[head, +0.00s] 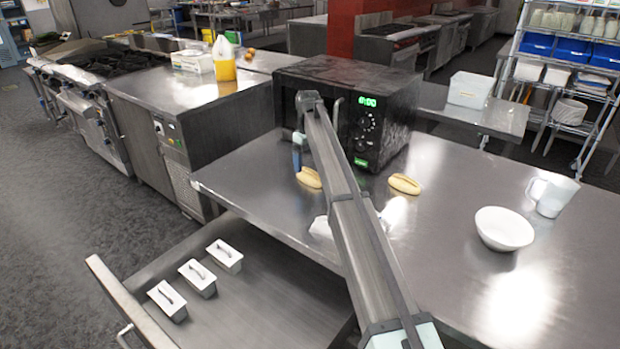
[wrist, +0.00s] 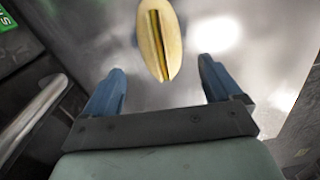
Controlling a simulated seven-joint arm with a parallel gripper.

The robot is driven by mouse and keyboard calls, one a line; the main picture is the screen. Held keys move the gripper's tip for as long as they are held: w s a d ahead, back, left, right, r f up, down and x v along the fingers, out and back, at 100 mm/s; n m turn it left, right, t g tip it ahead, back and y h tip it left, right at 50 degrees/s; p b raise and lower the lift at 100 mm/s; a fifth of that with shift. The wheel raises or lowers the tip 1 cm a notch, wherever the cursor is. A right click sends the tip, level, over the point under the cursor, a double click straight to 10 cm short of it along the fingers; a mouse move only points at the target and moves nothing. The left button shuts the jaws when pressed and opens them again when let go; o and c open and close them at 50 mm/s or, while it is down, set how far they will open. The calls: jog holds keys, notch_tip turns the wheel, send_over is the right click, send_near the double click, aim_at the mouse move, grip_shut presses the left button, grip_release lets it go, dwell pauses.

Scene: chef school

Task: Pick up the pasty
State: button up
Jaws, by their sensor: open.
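Two pasty-like long yellow-tan rolls lie on the steel counter in front of the microwave. The left pasty (head: 309,178) is close to my gripper (head: 297,158), and the other roll (head: 405,184) lies farther right. In the wrist view, one pasty (wrist: 154,40) with a dark filled slit lies on the counter, ahead of and between the blue fingertips of my gripper (wrist: 161,68). The fingers are spread apart with nothing held. In the head view my arm hides part of the gripper and of the counter.
The black microwave (head: 335,80) stands behind the rolls; its handle (wrist: 35,115) is left of my gripper in the wrist view. A white bowl (head: 504,228) and clear jug (head: 551,194) stand at right. An open drawer (head: 255,300) with lidded containers juts out below the counter.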

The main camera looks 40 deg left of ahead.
aim_at(308, 170)
jog(key=shift+s+d+f, duration=0.15)
jog(key=shift+f, duration=2.15)
jog(key=shift+c, duration=0.4)
jog(key=c, duration=1.1)
jog(key=shift+r, duration=0.15)
